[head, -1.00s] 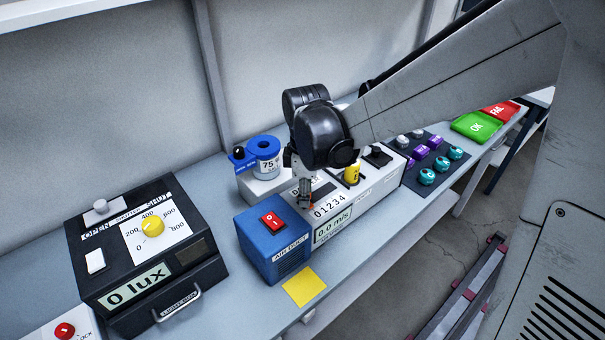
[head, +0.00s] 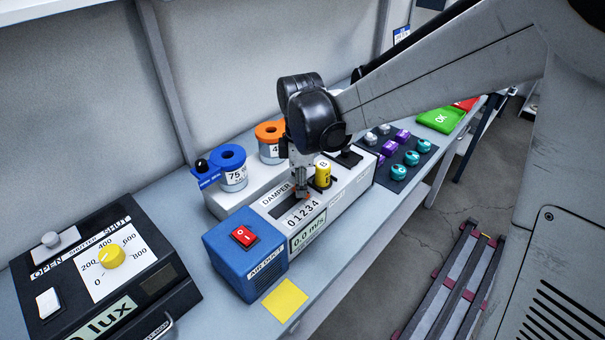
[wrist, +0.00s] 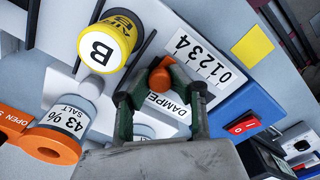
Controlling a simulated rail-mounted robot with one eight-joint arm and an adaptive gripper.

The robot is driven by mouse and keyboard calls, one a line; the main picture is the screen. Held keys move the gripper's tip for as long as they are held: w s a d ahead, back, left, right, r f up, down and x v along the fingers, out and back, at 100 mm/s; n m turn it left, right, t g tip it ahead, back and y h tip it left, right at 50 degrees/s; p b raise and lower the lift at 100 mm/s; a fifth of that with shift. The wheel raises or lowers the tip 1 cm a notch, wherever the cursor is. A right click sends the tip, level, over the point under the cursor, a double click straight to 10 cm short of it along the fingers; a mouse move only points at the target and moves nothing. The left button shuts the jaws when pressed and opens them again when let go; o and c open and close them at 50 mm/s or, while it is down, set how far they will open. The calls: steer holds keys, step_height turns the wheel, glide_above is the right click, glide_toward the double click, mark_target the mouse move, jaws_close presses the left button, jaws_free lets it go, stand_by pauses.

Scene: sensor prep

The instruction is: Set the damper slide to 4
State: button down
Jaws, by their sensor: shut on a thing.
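The damper unit (head: 335,215) is a pale box with a "DAMPER" label, a printed 0-to-4 scale (head: 303,212) and a display (head: 308,237) reading 0.0 m/s. Its dark slot (head: 275,206) shows on the 0 side. My gripper (head: 302,194) points down over the slot's far end. In the wrist view, my gripper's fingers (wrist: 160,92) are shut on the orange slide knob (wrist: 160,77). The knob appears roughly level with the 4 of the scale (wrist: 203,62). The fingers hide part of the knob and the slot.
A blue air duct box (head: 247,265) with a red switch (head: 243,236) adjoins the near end. A yellow cylinder marked B (head: 323,175) stands close beyond my gripper. Blue-topped (head: 231,172) and orange-topped (head: 268,143) jars stand behind. A yellow note (head: 285,300) lies in front.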

steer(key=shift+w+d, duration=0.1)
steer(key=shift+w, duration=0.05)
steer(key=c, duration=1.5)
jaws_free()
steer(key=shift+d, duration=0.1)
step_height(320, 180, up, 12)
steer(key=shift+r, duration=0.1)
steer(key=s+d+f+m+t, duration=0.1)
steer(key=s+d+m+t, duration=0.1)
steer(key=s+d+m, duration=0.3)
steer(key=s+d+f+m+t+b, duration=0.1)
steer(key=s+d+m+t, duration=0.1)
steer(key=s+d+m, duration=0.4)
steer(key=s+d+f+m+t+b, duration=0.1)
steer(key=s+d+m+t, duration=0.2)
steer(key=s+d+m, duration=0.3)
steer(key=shift+s+d+f+m, duration=0.1)
steer(key=shift+s+f+m, duration=0.1)
steer(key=shift+s+m, duration=0.4)
